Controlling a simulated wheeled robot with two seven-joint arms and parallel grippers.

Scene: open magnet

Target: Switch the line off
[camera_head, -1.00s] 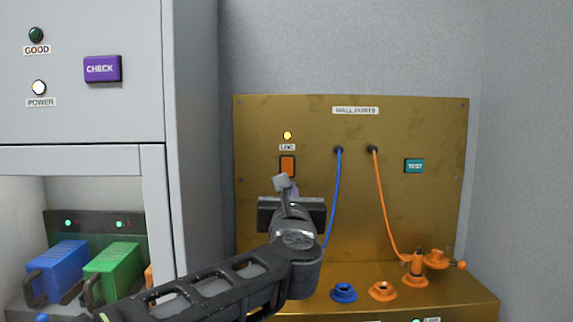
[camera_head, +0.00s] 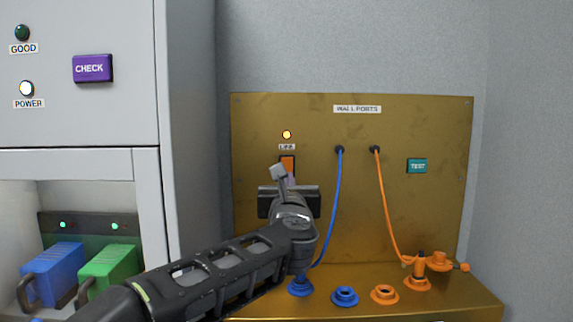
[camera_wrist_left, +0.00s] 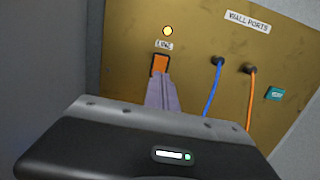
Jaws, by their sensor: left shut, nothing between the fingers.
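The orange LINE switch (camera_head: 287,164) sits on the brass wall panel under a lit yellow lamp (camera_head: 286,135). It also shows in the left wrist view (camera_wrist_left: 160,63), below its LINE label. My left gripper (camera_wrist_left: 163,80) is shut and empty. Its fingertips lie over the lower part of the switch in the wrist view; I cannot tell whether they touch it. In the head view the gripper and wrist hide the switch's lower part. My right gripper is not in view.
A blue cable (camera_head: 337,200) and an orange cable (camera_head: 385,205) hang from the panel, right of the switch. A teal TEST button (camera_head: 417,166) is further right. Blue and orange sockets (camera_head: 384,294) stand on the ledge below. A grey cabinet (camera_head: 185,150) stands at left.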

